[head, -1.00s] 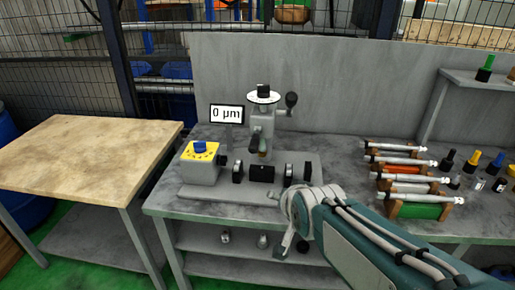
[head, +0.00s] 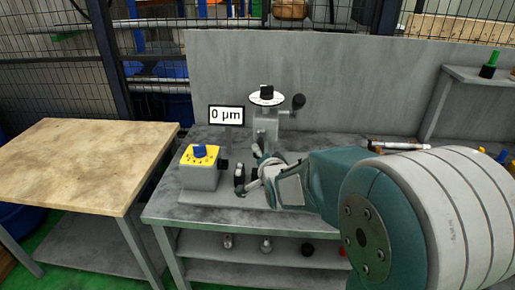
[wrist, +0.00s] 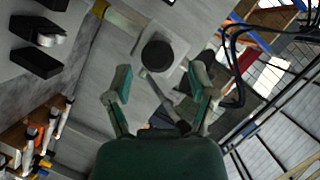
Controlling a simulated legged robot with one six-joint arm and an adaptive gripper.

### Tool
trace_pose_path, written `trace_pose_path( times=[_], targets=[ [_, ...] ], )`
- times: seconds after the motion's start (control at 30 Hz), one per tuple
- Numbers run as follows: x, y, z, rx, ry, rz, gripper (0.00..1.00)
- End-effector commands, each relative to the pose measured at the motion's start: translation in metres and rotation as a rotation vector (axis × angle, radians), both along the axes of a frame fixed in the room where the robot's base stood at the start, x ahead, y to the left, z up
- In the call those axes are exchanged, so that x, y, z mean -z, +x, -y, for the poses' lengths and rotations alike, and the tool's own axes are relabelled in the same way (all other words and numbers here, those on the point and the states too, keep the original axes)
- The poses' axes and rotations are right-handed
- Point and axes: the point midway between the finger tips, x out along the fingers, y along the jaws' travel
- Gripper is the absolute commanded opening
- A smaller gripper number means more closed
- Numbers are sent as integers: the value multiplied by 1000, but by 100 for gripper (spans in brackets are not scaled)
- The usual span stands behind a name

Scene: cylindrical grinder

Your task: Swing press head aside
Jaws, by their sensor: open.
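The press head (head: 266,127) is a grey upright unit behind the base plate, topped by a white dial (head: 267,97) with a black knob. A side handle with a black ball (head: 298,101) sticks out to its right. My gripper (head: 256,170) is open in front of and below the head, and my arm hides the head's lower part. In the wrist view my open fingers (wrist: 158,86) stand either side of a thin grey lever (wrist: 167,96). A round black part (wrist: 157,54) is just beyond them. I cannot tell whether a finger touches the lever.
A yellow-topped box (head: 200,168) with a blue knob stands left of my gripper. A display (head: 226,115) reading 0 µm is behind it. A bare wooden table (head: 80,160) is at left. A backboard (head: 350,85) closes the rear. My arm covers most of the right bench.

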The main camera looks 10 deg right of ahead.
Motion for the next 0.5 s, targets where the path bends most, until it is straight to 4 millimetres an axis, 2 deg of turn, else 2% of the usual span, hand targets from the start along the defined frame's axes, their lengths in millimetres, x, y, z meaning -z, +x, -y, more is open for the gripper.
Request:
trace_pose_path(
  times=[0.23,0.5],
  targets=[
    [9,37,1,0,1,-1,72],
    [12,53,0,0,0,0,72]
  ],
)
